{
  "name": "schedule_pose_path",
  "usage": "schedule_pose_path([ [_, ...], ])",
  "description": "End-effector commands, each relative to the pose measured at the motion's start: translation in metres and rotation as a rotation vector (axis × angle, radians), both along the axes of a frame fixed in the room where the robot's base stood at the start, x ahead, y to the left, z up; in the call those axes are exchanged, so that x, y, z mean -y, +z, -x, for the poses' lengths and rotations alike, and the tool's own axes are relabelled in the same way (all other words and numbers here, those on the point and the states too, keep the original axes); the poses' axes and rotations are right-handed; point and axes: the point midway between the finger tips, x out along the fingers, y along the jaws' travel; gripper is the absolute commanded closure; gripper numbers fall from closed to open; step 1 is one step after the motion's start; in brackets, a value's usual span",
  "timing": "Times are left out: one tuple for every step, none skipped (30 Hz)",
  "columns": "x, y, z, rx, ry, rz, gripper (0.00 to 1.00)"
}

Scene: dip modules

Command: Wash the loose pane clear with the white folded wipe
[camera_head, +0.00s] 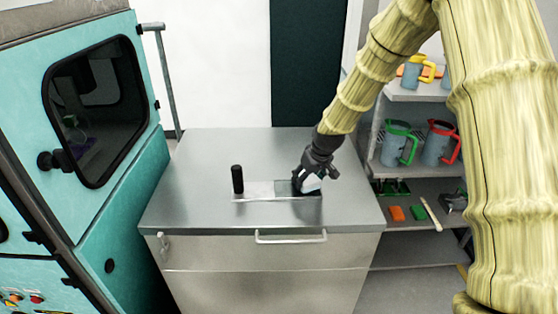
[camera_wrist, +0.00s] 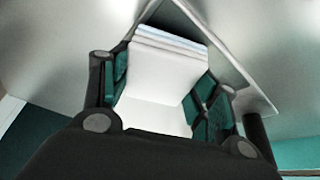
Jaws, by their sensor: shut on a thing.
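My gripper (camera_head: 306,180) is shut on the white folded wipe (camera_head: 312,185), low over the right part of the loose pane (camera_head: 258,189). The pane lies flat on the metal cabinet top. Its left part looks whitish and hazy; its right part looks darker and clearer around my gripper. In the wrist view the wipe (camera_wrist: 160,85) sits between the fingers, its layered folded edge facing away. A pane edge (camera_wrist: 240,85) shows beyond the fingers on the right. Whether the wipe touches the pane I cannot tell. My gripper hides some of the pane.
A black upright cylinder (camera_head: 237,179) stands at the pane's left end. The metal cabinet top (camera_head: 200,155) is otherwise clear. A teal machine (camera_head: 130,200) with a dark window stands at left. A shelf (camera_head: 420,184) at right holds jugs, an orange block and a green block.

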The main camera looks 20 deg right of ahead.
Motion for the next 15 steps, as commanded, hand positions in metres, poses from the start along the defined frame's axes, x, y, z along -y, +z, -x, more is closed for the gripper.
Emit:
schedule_pose_path([
  [0.003, 0.0, 0.0, -0.001, 0.0, -0.001, 0.62],
  [0.005, 0.0, 0.0, -0.001, 0.002, 0.0, 0.62],
  [0.008, 0.0, -0.001, -0.001, 0.004, 0.0, 0.62],
  [0.009, 0.0, -0.001, -0.001, 0.005, 0.0, 0.62],
  [0.011, 0.0, -0.001, -0.001, 0.007, 0.0, 0.62],
  [0.014, 0.0, -0.001, -0.001, 0.009, 0.0, 0.62],
  [0.016, 0.0, -0.002, 0.0, 0.009, 0.0, 0.62],
  [0.017, 0.0, -0.002, 0.0, 0.01, 0.0, 0.62],
  [0.013, 0.004, -0.003, -0.001, 0.015, 0.001, 0.62],
  [0.01, 0.001, -0.002, -0.002, 0.014, 0.002, 0.62],
  [0.009, -0.002, -0.002, -0.003, 0.014, 0.002, 0.62],
  [0.007, -0.003, -0.001, -0.003, 0.011, 0.002, 0.62],
  [0.005, 0.002, -0.002, 0.0, 0.01, 0.003, 0.62],
  [0.004, 0.001, -0.001, -0.002, 0.008, 0.002, 0.62],
  [0.001, -0.001, 0.0, -0.003, 0.006, 0.002, 0.62],
])
